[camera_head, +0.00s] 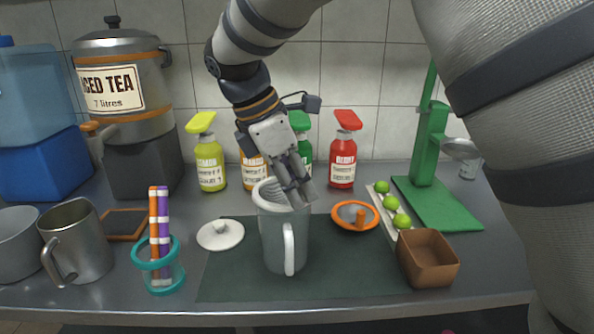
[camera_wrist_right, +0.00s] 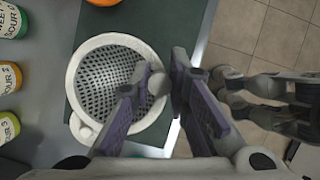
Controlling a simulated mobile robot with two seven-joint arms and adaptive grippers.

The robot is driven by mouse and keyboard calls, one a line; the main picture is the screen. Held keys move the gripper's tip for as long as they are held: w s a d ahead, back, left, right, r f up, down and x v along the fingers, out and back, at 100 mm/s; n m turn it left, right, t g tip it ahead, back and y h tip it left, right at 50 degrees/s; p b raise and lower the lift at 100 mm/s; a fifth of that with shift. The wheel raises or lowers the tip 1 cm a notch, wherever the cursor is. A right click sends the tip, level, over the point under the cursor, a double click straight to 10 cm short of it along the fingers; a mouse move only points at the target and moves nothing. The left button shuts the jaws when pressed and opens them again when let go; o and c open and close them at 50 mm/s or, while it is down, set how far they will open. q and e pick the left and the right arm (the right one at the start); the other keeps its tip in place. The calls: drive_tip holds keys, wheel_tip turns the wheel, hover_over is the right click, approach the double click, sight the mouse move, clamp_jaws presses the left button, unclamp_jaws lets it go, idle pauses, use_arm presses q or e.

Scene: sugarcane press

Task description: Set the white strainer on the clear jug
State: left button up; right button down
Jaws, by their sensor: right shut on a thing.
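The white strainer (camera_head: 268,194) is at the mouth of the clear jug (camera_head: 283,240), which stands upright on the dark green mat with its handle facing me. In the right wrist view, the strainer (camera_wrist_right: 95,80) shows as a round white ring with a perforated bowl, and it hides the jug's mouth. My right gripper (camera_head: 300,198) reaches down from above to the strainer's near right side. In the wrist view, its fingers (camera_wrist_right: 158,100) are shut on the strainer's edge tab. I cannot tell whether the rim rests fully on the jug. My left gripper is not in view.
A white lid (camera_head: 220,234) lies left of the jug; a teal-rimmed holder (camera_head: 165,278) with straws stands nearer. The mat's front (camera_head: 340,285) is clear.

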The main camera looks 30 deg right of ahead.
drive_tip(key=shift+f, duration=0.45)
drive_tip(key=shift+f, duration=0.15)
drive_tip(key=c, duration=1)
unclamp_jaws()
drive_tip(key=shift+r, duration=3.55)
